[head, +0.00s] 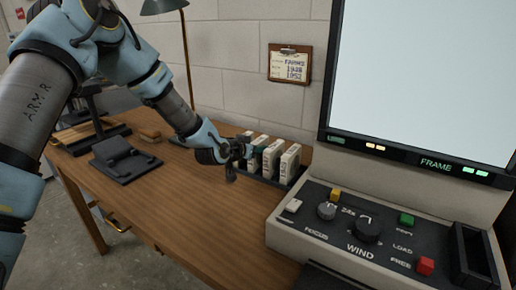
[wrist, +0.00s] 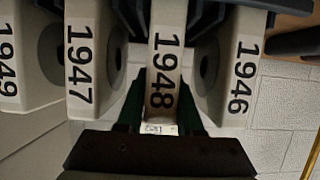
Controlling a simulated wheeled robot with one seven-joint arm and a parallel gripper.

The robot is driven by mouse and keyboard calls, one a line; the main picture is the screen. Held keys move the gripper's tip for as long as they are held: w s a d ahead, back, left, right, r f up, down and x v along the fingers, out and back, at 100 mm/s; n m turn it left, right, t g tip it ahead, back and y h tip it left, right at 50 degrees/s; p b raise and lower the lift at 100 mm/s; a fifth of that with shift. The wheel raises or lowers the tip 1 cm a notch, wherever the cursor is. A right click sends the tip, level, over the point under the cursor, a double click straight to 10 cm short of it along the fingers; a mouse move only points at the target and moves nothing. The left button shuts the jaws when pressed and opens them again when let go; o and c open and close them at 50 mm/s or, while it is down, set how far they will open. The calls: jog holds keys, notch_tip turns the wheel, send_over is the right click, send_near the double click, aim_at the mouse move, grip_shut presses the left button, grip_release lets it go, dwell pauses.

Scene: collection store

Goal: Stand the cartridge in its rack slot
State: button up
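White cartridges stand side by side in a dark rack (head: 267,181) on the desk, between my gripper and the film reader. In the wrist view the spines read 1949 (wrist: 10,60), 1947 (wrist: 80,60), 1948 (wrist: 163,70) and 1946 (wrist: 240,60). My gripper (head: 248,151) is at the rack's left end in the head view. In the wrist view its green fingers lie on either side of the 1948 cartridge and appear shut on it. That cartridge is between 1947 and 1946. Its lower end and the slot floor are hidden.
The film reader (head: 385,215), with its knobs and large bright screen (head: 425,70), stands close on the right. A clipboard (head: 291,64) hangs on the wall behind. A black stand (head: 125,158) sits on the left of the desk. The front wooden desk top (head: 210,225) is clear.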

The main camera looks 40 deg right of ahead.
jog(key=o, duration=0.4)
jog(key=shift+r, duration=0.15)
jog(key=b+v, duration=0.1)
jog(key=v, duration=1.1)
jog(key=shift+r, duration=0.15)
jog(key=shift+w, duration=0.15)
